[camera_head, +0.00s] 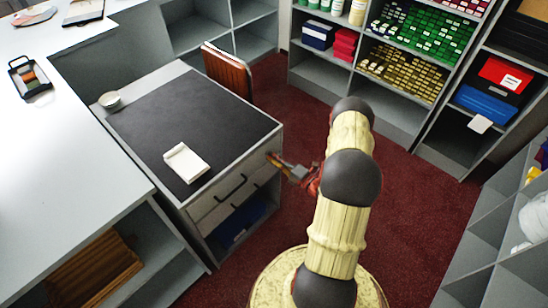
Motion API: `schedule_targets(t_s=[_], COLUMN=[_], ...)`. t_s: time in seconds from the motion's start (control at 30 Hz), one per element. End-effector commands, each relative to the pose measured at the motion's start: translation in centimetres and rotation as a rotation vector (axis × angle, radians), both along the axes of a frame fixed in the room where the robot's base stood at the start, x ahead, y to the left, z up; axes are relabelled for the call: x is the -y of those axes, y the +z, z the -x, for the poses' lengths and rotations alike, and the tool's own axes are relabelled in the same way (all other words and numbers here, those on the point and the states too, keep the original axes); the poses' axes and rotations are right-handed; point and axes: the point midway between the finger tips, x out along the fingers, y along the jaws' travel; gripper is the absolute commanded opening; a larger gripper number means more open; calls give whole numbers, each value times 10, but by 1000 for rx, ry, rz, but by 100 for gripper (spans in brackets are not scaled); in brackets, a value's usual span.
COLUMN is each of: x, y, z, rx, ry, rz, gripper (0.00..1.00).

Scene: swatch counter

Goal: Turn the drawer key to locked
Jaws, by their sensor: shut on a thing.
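The drawer unit (205,207) stands under a desk with a black mat, its front turned toward me. Two dark bar handles show on its drawers, and a lower opening holds something blue. My gripper (277,161) reaches to the upper right part of the drawer front, just below the desk's edge. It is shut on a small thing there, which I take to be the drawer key. The key itself is hidden by the fingers and too small to make out, so I cannot tell which way it is turned.
A white pad (186,163) lies on the black mat (185,115), and a small round bowl (110,101) stands at the desk's left corner. Shelves line the back and right. Red carpet (420,215) is clear around my arm.

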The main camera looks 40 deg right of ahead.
Motion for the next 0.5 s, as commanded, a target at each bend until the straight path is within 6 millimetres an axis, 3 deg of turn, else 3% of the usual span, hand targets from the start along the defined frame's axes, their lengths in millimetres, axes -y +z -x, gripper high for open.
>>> schedule_targets(t_s=[0.5], x=[0], y=[-1], z=[0], rx=[35], ry=[-1], rz=[467], gripper=[0])
